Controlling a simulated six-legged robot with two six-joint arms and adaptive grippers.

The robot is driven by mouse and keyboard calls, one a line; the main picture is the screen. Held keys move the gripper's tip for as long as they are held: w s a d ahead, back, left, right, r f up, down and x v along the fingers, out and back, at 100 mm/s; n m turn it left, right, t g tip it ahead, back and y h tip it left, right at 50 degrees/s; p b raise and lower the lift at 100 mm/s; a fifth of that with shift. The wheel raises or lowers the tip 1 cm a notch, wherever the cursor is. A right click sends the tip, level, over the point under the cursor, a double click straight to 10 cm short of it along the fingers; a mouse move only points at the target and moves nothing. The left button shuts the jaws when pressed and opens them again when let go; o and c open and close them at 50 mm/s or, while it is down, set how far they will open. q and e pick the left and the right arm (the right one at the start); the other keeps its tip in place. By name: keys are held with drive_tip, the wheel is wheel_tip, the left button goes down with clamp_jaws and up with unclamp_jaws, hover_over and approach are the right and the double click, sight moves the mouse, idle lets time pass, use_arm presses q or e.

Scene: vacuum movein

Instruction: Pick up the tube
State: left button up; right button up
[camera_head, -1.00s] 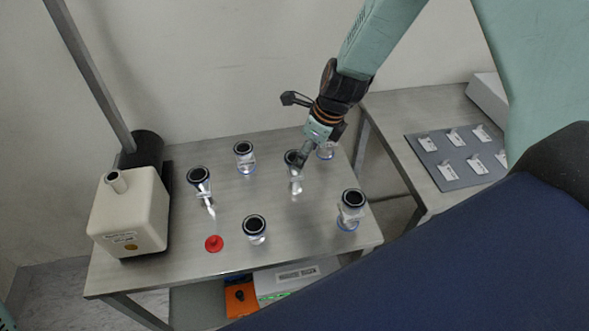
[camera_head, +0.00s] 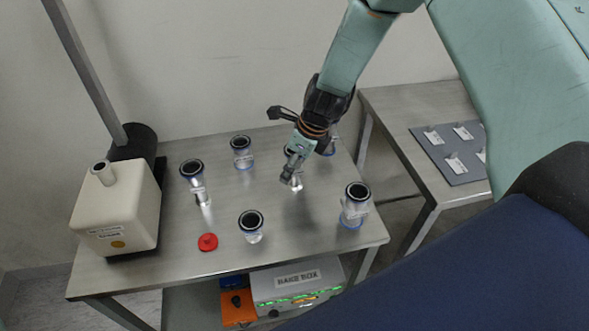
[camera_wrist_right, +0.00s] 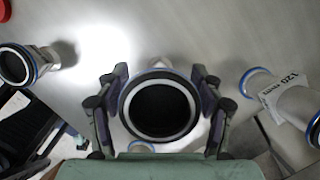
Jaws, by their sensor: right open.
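A tube (camera_head: 296,183) with a dark ringed top stands on the metal table, partly hidden by my right gripper (camera_head: 289,174) in the head view. In the right wrist view, a tube's round black opening with a pale rim (camera_wrist_right: 160,108) lies between the two fingers of the right gripper (camera_wrist_right: 160,75). The fingers are open on both sides of it; I cannot tell whether they touch it. My left gripper is not in view.
Similar tubes stand around: front right (camera_head: 354,206), front middle (camera_head: 252,232), left (camera_head: 197,182) and back (camera_head: 242,153). A labelled tube (camera_wrist_right: 290,105) is close on the right in the wrist view. A red cap (camera_head: 207,242) and a cream pump box (camera_head: 118,210) are at left.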

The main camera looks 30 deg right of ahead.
drive_tip(key=shift+s+r, duration=0.15)
drive_tip(key=shift+c, duration=1)
drive_tip(key=c, duration=0.9)
drive_tip(key=shift+c, duration=0.5)
drive_tip(key=shift+r, duration=0.1)
